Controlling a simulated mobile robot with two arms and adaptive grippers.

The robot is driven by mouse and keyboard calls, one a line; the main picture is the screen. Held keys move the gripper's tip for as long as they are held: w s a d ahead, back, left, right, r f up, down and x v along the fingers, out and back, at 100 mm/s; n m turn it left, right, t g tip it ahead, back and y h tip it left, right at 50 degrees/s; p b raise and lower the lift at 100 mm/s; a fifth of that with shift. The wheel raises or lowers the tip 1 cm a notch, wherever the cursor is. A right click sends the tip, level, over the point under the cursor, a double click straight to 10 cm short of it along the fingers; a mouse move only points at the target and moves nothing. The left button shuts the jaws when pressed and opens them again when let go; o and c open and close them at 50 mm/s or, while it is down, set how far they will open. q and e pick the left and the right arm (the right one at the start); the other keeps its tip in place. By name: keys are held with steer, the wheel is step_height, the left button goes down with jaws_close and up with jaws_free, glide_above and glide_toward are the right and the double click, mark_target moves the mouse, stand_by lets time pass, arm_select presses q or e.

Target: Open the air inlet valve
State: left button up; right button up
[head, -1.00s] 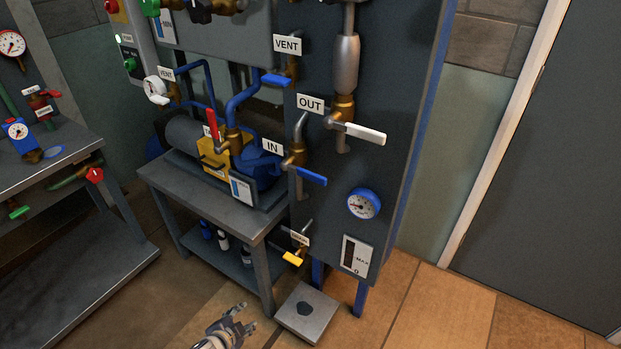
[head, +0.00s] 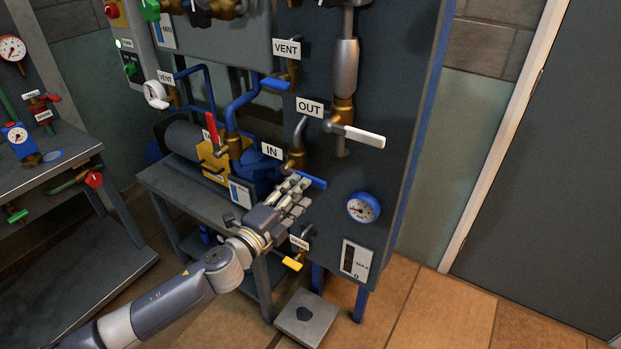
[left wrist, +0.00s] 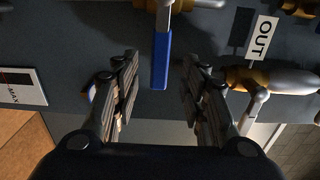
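The valve by the IN label (head: 271,151) has a brass body and a blue lever handle (head: 315,183) pointing to the right. My left gripper (head: 297,189) reaches up to this handle from the lower left and hides part of it. In the left wrist view, the blue handle (left wrist: 161,60) lies between the two spread fingers of my left gripper (left wrist: 159,72). Gaps show on both sides of the handle, so the gripper is open. My right gripper is not in view.
A white OUT lever (head: 357,134) sits above right and a blue VENT lever (head: 276,84) above. A grey bench (head: 165,184) stands to the left.

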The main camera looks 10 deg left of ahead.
arm_select(q)
steer(key=x, duration=0.6)
steer(key=shift+w, duration=0.2)
jaws_close()
